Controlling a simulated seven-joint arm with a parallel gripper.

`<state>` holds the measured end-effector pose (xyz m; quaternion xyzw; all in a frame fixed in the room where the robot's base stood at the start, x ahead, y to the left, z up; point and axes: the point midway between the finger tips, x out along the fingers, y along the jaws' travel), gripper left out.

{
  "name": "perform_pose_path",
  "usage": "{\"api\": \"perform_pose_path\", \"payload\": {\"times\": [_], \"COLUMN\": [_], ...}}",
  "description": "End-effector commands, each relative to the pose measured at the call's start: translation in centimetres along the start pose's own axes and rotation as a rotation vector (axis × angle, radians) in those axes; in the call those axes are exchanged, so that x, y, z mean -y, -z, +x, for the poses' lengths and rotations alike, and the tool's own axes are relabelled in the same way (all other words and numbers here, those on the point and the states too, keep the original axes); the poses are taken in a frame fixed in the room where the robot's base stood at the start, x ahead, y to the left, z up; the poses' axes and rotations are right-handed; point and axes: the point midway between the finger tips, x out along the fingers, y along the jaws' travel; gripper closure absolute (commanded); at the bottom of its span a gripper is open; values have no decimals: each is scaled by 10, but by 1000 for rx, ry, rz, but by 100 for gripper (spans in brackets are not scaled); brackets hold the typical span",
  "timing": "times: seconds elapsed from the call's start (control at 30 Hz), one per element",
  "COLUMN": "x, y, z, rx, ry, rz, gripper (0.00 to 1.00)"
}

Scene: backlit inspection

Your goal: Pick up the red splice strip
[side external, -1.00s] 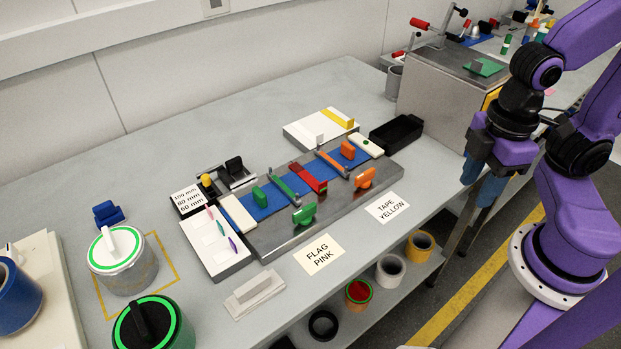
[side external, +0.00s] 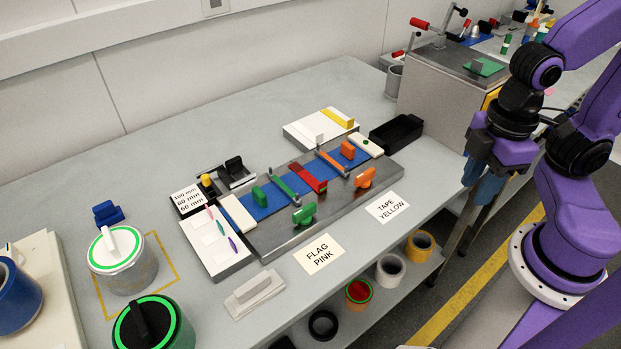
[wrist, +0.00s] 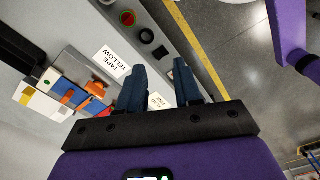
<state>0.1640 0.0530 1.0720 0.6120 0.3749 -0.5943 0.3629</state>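The red splice strip (side external: 308,178) lies across a blue web (side external: 325,171) on a grey metal splicing block (side external: 345,205) on the bench. It sits between a green-ended bar (side external: 286,190) and an orange-ended bar (side external: 332,163), with a dark red upright part at its near end. My gripper (side external: 484,190) hangs off to the right of the block, beyond the bench's front edge, well apart from the strip. In the wrist view my gripper (wrist: 158,88) shows two blue fingers spread apart with nothing between them. I cannot make out the red strip clearly in that view.
Green clips (side external: 304,214) and orange clips (side external: 365,178) stand up around the strip. A black tray (side external: 396,133) and a metal cabinet (side external: 440,95) stand toward the right. Label cards (side external: 387,207) lie in front. Rolls (side external: 389,267) sit on a lower shelf.

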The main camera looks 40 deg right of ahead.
Motion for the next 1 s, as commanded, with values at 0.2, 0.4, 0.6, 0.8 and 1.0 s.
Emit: {"api": "perform_pose_path", "payload": {"times": [0.2,0.4,0.6,0.8,1.0], "x": [-13,-47,-89,-136,-175], "y": [24,79,130,174,202], "z": [-5,-16,-22,-24,-23], "rx": [3,9,18,25,29], "ry": [-1,-3,-2,1,4], "rz": [-36,-135,-243,-349,-434], "gripper": [66,66,66,66,66]}}
